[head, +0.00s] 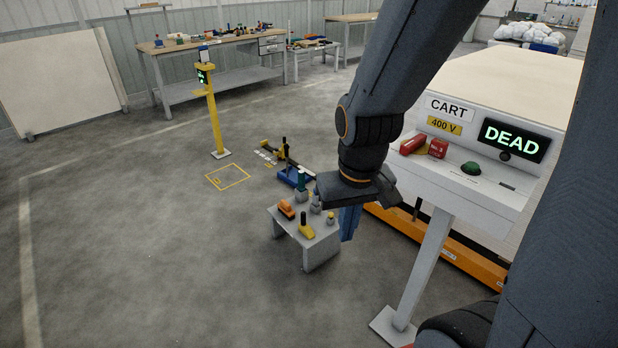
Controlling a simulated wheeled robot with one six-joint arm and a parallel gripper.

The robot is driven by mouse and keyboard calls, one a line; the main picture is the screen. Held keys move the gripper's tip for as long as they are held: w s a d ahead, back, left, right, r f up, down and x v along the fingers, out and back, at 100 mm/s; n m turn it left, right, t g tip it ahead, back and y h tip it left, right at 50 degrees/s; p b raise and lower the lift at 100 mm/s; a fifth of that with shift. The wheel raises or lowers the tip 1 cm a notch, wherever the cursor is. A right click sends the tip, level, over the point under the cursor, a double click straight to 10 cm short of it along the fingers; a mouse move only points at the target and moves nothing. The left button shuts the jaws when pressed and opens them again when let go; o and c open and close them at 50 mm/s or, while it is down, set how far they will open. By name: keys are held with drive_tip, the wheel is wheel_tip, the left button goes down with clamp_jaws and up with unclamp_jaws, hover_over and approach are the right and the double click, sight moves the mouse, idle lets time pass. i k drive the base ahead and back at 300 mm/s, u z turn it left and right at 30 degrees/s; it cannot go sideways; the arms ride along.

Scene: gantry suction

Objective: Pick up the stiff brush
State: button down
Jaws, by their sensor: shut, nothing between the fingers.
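A small grey stand (321,250) on the floor holds several small items. Among them are an orange item with a dark part (287,209) at the left and a yellow item with an upright black handle (306,229) at the front. The pictures are too small to tell which is the stiff brush. My wrist hides part of the stand's back right.
A white console (468,190) with a "DEAD" display stands close at the right, with red items on it. Behind the stand are a blue-based item (292,178) and a yellow post (212,115). Open floor lies left and in front.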

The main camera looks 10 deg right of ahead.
sight(284, 207)
drive_tip(key=u, duration=0.2)
drive_tip(key=i, duration=2.05)
